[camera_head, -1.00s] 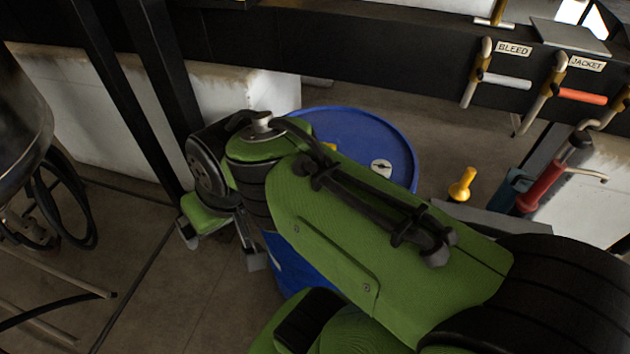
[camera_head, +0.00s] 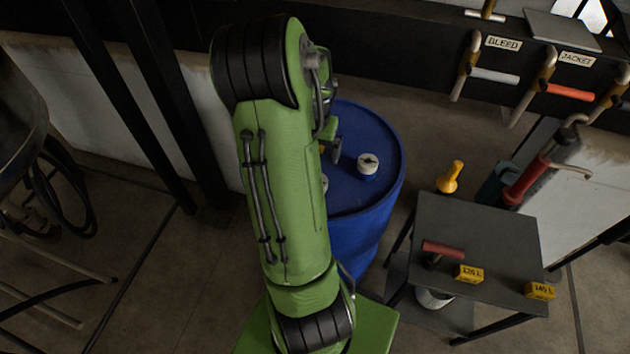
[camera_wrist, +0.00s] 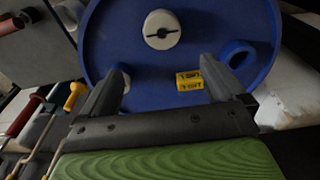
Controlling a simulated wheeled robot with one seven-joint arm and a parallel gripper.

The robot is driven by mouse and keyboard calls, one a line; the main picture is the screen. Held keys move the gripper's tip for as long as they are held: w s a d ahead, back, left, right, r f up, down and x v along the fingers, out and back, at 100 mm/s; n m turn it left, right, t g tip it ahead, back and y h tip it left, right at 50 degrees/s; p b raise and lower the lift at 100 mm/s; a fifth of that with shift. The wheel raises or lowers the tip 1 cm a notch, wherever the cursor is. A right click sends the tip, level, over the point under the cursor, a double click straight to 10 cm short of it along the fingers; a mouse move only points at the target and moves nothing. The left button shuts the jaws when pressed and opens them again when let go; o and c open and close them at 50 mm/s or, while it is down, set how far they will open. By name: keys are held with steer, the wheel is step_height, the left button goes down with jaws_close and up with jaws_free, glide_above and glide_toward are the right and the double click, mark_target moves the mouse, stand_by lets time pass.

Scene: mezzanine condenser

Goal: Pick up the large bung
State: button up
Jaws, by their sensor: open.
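The large white bung (camera_head: 367,163), round with a dark slot across its top, stands on the lid of the blue drum (camera_head: 385,200). In the wrist view what looks like the same bung (camera_wrist: 162,20) is near the top middle, beyond my fingertips. My gripper (camera_wrist: 165,70) is open and empty over the drum lid. A second pale round piece (camera_wrist: 125,72) is partly hidden behind its left finger. In the head view my arm covers the left of the lid, and another pale piece (camera_head: 324,183) just shows at its edge.
A dark table (camera_head: 490,235) with a red-handled tool (camera_head: 443,249) and yellow labels stands right of the drum. Behind it are a yellow object (camera_head: 450,178) and a red cylinder (camera_head: 527,183). Valve handles hang along the back beam.

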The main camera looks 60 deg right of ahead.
steer(key=f, duration=0.5)
steer(key=d+f+b, duration=0.1)
steer(key=f, duration=0.4)
steer(key=f+b, duration=0.1)
steer(key=f, duration=0.4)
steer(key=shift+w+d+f, duration=0.2)
steer(key=shift+w, duration=0.15)
steer(key=shift+a+r, duration=0.1)
steer(key=c, duration=1)
